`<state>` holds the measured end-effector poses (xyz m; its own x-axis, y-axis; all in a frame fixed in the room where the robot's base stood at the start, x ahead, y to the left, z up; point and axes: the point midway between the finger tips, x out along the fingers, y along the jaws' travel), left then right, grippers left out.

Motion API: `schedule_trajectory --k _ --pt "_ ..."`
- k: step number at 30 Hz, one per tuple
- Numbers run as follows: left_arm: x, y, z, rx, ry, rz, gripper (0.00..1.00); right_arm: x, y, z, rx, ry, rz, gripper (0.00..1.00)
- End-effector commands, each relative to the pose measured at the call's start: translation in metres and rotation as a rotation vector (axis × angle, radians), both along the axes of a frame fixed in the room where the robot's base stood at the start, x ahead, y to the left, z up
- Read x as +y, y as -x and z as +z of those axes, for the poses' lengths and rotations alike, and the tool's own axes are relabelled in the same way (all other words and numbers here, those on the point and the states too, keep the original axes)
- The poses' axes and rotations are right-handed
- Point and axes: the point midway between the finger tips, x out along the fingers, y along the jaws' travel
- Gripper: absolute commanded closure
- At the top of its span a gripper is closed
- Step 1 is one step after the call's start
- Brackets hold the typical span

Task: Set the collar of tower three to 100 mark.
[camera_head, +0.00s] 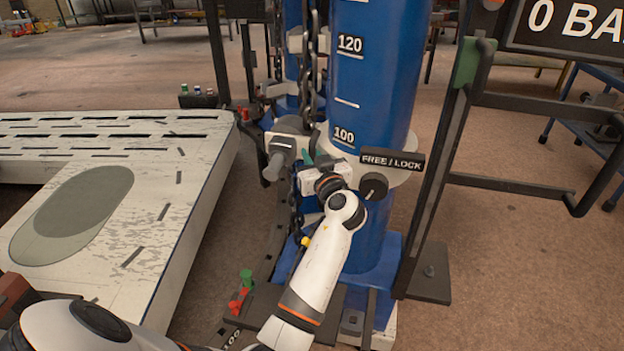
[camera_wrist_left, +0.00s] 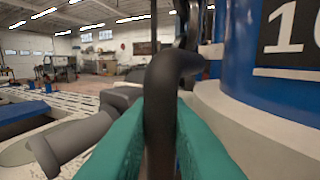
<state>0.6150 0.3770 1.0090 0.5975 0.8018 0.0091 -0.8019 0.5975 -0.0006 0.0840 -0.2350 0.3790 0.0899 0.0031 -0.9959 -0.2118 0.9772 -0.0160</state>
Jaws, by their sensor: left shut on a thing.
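The blue tower column (camera_head: 375,75) carries white marks, with 120 above and the 100 mark (camera_head: 344,136) lower down. The pale collar (camera_head: 400,177) rings the column, its top edge close under the 100 mark. It also shows in the left wrist view (camera_wrist_left: 255,125), below part of a white number. A FREE / LOCK label (camera_head: 392,161) and a dark round knob (camera_head: 374,186) are at the collar's front. My left gripper (camera_head: 309,158) is beside the collar's left side. Its teal fingers are shut on a dark curved bar (camera_wrist_left: 160,95). My right gripper is not in view.
A dark chain (camera_head: 311,60) hangs just left of the column. A grey clamp-like part (camera_head: 279,150) sits left of my gripper. A worn white platform (camera_head: 150,215) fills the left. A dark frame post (camera_head: 440,165) stands to the right, with open floor beyond.

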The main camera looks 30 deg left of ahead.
Motion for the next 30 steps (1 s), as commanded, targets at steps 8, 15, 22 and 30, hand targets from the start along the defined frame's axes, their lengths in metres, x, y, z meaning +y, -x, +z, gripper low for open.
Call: schedule_trajectory --k 8,15,22,30 --pt "-0.0006 0.0007 0.0188 0.007 0.006 0.000 1.00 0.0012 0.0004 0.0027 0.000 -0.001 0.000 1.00" --pt "-0.0008 0.0006 0.0173 0.008 0.008 -0.001 0.77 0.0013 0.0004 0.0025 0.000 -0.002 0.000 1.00" --pt "-0.0008 0.0006 0.0173 0.007 0.008 -0.001 0.65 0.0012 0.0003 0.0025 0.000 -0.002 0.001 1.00" --pt "0.0015 0.0001 0.0167 0.007 0.007 -0.001 0.65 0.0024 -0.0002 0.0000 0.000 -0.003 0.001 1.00"
